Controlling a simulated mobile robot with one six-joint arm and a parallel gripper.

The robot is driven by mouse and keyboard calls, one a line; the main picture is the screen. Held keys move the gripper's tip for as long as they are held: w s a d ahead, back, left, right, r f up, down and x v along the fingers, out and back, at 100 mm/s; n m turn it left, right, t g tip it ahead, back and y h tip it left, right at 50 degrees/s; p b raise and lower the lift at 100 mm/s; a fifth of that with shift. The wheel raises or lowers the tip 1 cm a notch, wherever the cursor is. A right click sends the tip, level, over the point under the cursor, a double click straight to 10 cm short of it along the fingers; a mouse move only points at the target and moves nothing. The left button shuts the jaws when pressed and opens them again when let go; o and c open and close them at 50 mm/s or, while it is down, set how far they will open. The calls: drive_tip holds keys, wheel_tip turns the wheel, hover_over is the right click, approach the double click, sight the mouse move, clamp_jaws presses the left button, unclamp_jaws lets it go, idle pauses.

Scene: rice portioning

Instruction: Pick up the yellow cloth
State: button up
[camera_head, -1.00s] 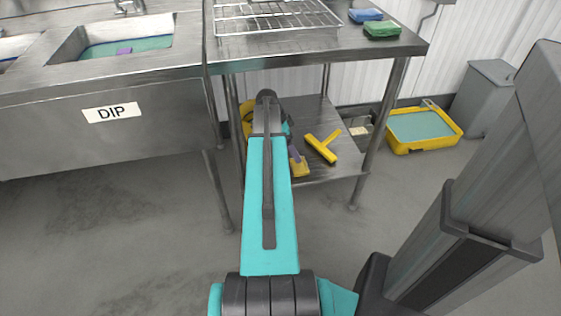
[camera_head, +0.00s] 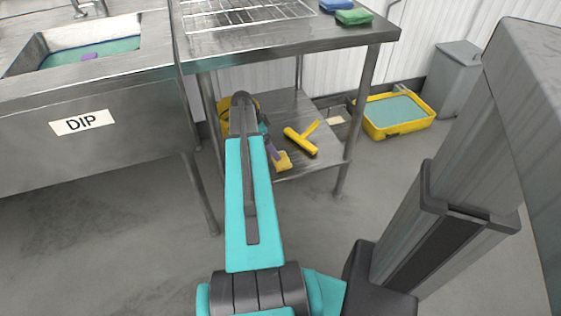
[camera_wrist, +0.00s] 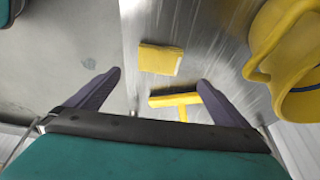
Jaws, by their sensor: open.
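The yellow cloth (camera_wrist: 160,59) lies folded on the steel lower shelf (camera_wrist: 205,25). In the wrist view it is ahead of my gripper (camera_wrist: 160,80), roughly centred between the two fingers. The fingers are spread wide with nothing between them, and they appear apart from the cloth. In the head view the cloth (camera_head: 283,161) shows near the shelf's front edge, just right of my arm. One purple finger (camera_head: 271,150) of my gripper shows beside it; the other finger is hidden behind my arm.
A yellow squeegee (camera_head: 301,142) lies on the shelf close to the cloth, and a yellow bucket (camera_wrist: 288,60) stands on it. The tabletop and table legs frame the shelf. A yellow tray (camera_head: 427,118) is on the floor. Blue (camera_head: 335,4) and green (camera_head: 354,17) cloths lie on top.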

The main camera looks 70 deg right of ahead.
hover_over(281, 161)
drive_tip(key=w, duration=0.3)
drive_tip(key=shift+s+a+f+b, duration=0.1)
drive_tip(key=shift+f+b, duration=0.1)
drive_tip(key=shift+f, duration=1)
drive_tip(key=shift+s+a+f+b, duration=0.1)
drive_tip(key=shift+f+b, duration=0.1)
drive_tip(key=shift+f, duration=1)
drive_tip(key=shift+f, duration=0.1)
drive_tip(key=shift+b+x, duration=0.9)
drive_tip(key=shift+x, duration=1.65)
drive_tip(key=shift+w+a, duration=0.1)
drive_tip(key=c, duration=1.1)
